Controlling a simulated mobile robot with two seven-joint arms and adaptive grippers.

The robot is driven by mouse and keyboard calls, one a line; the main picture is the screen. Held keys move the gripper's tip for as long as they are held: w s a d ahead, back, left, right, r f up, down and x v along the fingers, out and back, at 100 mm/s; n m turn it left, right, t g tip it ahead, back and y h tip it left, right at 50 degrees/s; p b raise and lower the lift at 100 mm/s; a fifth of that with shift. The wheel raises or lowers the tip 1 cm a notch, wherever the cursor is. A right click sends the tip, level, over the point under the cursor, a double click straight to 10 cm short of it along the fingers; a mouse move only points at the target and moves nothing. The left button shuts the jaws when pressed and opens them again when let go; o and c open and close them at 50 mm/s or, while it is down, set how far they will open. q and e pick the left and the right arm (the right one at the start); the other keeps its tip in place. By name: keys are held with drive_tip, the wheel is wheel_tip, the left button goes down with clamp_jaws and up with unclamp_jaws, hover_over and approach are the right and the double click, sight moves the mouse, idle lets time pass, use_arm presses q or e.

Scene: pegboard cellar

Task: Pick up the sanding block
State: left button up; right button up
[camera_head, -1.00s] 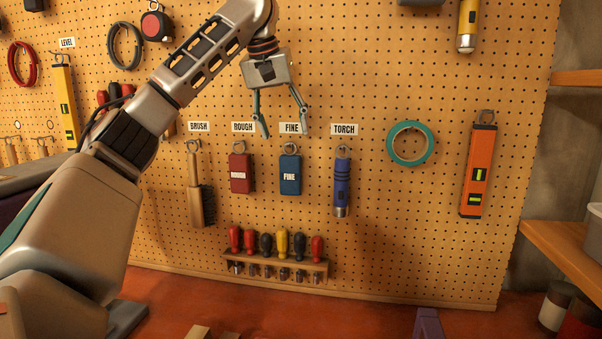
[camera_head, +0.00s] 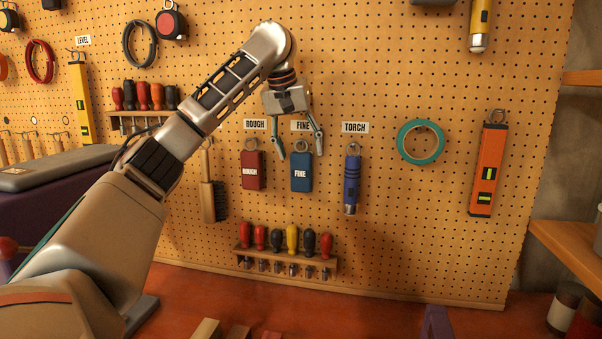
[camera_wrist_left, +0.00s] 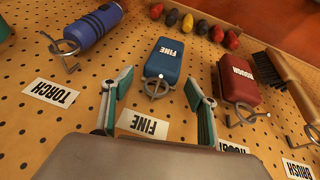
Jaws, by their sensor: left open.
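Two sanding blocks hang by rings on the pegboard: a red one marked ROUGH (camera_head: 252,172) and a blue one marked FINE (camera_head: 301,174). In the left wrist view the blue block (camera_wrist_left: 164,62) shows ahead between my fingers and the red block (camera_wrist_left: 238,82) lies to their right. My left gripper (camera_head: 299,156) is open and empty, fingers pointing down, at the top of the blue block. In the left wrist view the open fingers (camera_wrist_left: 160,92) flank the blue block's ring and hook, apart from the block. My right gripper is out of view.
A blue torch (camera_head: 352,182) hangs right of the blue block, and a brush (camera_head: 211,195) hangs left of the red one. Below is a screwdriver rack (camera_head: 288,262). Green tape (camera_head: 420,142) and an orange level (camera_head: 487,170) hang farther right.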

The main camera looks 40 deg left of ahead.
use_arm(q)
clamp_jaws()
drive_tip(key=shift+r, duration=0.15)
drive_tip(key=shift+r, duration=0.4)
drive_tip(key=s+d, duration=0.4)
drive_tip(key=s, duration=0.4)
drive_tip(key=s+d, duration=0.4)
drive_tip(key=s, duration=0.3)
drive_tip(key=shift+s+d+r, duration=0.25)
drive_tip(key=shift+s+d, duration=0.1)
drive_tip(key=shift+s, duration=0.05)
